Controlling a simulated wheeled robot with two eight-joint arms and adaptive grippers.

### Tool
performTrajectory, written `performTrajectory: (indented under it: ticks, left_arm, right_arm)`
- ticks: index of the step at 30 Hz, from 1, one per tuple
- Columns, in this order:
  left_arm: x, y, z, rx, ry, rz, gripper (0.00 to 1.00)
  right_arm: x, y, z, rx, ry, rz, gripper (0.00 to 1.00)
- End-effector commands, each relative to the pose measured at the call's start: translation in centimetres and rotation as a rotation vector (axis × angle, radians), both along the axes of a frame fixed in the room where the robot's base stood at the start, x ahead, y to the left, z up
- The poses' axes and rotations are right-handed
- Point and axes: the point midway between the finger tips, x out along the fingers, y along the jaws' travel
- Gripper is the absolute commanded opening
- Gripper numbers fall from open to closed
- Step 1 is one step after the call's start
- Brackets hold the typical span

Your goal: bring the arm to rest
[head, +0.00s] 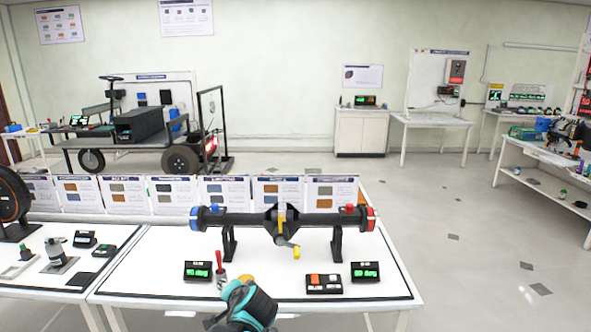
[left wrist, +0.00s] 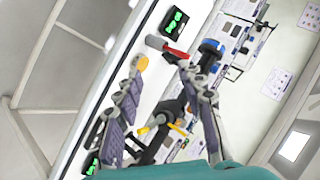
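My left arm's teal and black end (head: 248,305) reaches over the front edge of the white table in the head view. Its fingers are hidden behind it there. In the left wrist view the left gripper (left wrist: 163,65) is open, its two grey fingers well apart with nothing visibly held. A red-handled tool (head: 220,268) is just beyond the arm; its red part (left wrist: 175,52) shows near the fingertips. A small yellow-orange item (head: 246,266) is beside it, partly covered by a finger in the wrist view. My right gripper is not in view.
A black axle (head: 240,218) rests on stands across the table. Two green displays (head: 198,271) (head: 366,271) and a button box (head: 324,283) stand along the front. Info cards (head: 270,193) line the back. Open floor (head: 470,240) lies to the right.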

Motion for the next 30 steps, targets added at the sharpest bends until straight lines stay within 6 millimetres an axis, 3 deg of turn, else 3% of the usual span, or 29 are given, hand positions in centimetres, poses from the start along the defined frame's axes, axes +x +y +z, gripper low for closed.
performTrajectory:
  ticks: [1, 7, 12, 15, 21, 30]
  left_arm:
    - [-2.8, 1.2, 0.1, -0.066, 0.014, 0.029, 0.39]
    - [-12.7, 2.9, -1.4, -0.347, 0.063, 0.130, 0.39]
    - [-20.3, 2.5, -3.7, -0.577, 0.086, 0.210, 0.39]
    - [-23.4, 1.8, -5.0, -0.685, 0.095, 0.244, 0.39]
    - [-26.3, 0.7, -6.6, -0.801, 0.099, 0.280, 0.39]
    - [-26.5, 0.6, -6.7, -0.810, 0.099, 0.282, 0.39]
  right_arm:
    - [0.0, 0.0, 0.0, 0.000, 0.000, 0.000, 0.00]
    - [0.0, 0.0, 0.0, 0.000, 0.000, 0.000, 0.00]
    - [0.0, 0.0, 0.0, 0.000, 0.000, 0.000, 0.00]
    - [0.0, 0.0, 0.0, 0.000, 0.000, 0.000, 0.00]
    - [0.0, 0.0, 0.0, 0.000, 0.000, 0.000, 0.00]
    - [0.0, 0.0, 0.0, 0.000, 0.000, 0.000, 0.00]
